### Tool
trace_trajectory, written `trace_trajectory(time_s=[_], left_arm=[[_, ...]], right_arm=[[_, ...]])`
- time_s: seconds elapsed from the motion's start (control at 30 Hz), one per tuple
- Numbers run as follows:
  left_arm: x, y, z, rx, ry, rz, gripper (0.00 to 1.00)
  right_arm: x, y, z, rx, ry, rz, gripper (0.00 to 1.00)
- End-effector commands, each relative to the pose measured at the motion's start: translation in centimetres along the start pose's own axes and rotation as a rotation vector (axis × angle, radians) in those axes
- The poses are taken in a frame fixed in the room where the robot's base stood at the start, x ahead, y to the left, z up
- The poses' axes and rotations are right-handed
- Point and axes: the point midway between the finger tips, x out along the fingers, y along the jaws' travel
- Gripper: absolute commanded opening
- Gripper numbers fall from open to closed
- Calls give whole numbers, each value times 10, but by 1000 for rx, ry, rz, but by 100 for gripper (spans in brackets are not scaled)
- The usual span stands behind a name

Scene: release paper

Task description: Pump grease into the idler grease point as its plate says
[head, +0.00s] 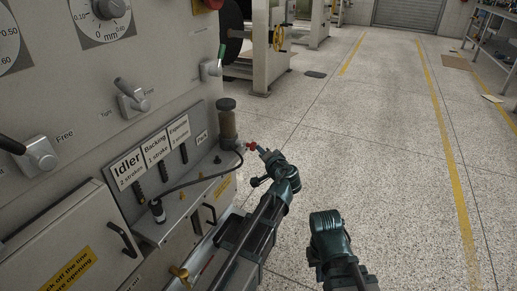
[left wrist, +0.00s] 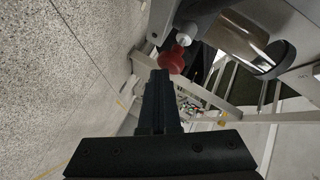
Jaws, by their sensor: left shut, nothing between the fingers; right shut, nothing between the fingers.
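The idler plate (head: 128,170) reads "Idler 2 strokes" and is the leftmost of the plates on the grey machine. The black hose (head: 200,182) runs from the grease pump (head: 228,122) to a dark coupler (head: 158,211) below the idler plate; I cannot tell how firmly it sits there. The pump's lever ends in a red knob (head: 251,146), which also shows in the left wrist view (left wrist: 172,60). My left gripper (head: 264,153) is shut and empty, its tips close to the knob. My right gripper (head: 328,224) is shut, away from the machine; its fingers are mostly hidden.
Plates for backing (head: 156,148), expander (head: 179,131) and park (head: 202,137) follow to the right. A cabinet door with a black handle (head: 123,239) is at the lower left. The speckled floor (head: 390,150) at the right is clear.

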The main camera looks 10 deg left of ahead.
Motion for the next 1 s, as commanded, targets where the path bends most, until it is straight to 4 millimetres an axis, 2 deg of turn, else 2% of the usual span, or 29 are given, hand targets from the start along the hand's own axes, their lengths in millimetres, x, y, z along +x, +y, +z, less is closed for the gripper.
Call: trace_trajectory(time_s=[1.0], left_arm=[[7,-5,6,-1,-4,-2,0]], right_arm=[[0,0,0,0,0,0,0]])
